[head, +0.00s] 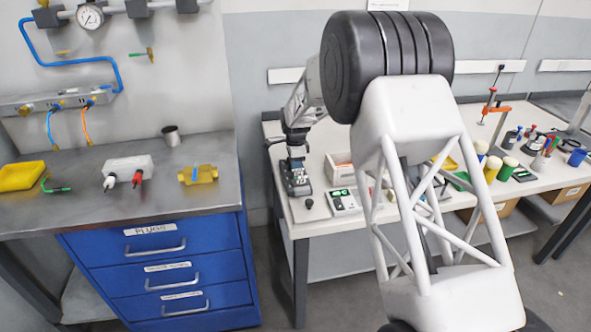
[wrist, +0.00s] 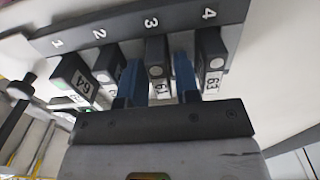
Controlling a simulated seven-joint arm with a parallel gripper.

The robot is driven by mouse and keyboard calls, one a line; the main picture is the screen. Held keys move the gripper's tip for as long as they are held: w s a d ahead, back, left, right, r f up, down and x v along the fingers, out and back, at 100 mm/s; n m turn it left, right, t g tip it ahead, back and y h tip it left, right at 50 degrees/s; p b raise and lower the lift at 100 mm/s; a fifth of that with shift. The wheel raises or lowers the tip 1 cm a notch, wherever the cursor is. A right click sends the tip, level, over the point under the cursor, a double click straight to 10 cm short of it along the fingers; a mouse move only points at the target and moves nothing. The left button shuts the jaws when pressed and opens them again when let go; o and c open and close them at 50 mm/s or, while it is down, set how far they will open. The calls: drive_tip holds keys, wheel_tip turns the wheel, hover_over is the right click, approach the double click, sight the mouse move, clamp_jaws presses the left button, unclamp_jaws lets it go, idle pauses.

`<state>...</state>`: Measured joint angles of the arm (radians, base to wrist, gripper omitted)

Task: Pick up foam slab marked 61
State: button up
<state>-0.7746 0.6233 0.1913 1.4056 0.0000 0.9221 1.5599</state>
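In the wrist view, a dark slab with a white label (wrist: 159,72) that seems to read 61 stands in the rack (wrist: 120,34) at position 3. The rack's positions are numbered 1 to 4. My gripper (wrist: 158,62) has its two blue fingers apart, one on each side of this slab. I see small gaps between fingers and slab; contact at the tips cannot be made out. In the head view my own arm covers the gripper, and I cannot make out the rack.
A slab marked 64 (wrist: 80,80) stands at position 1 and one marked 63 (wrist: 211,62) at position 4. A partly hidden slab (wrist: 106,53) is at position 2, close to the left finger. The white bench (head: 330,229) holds instruments and bottles.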

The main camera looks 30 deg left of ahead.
idle(0.4)
clamp_jaws()
drive_tip(key=shift+r, duration=0.15)
drive_tip(key=shift+r, duration=4.9)
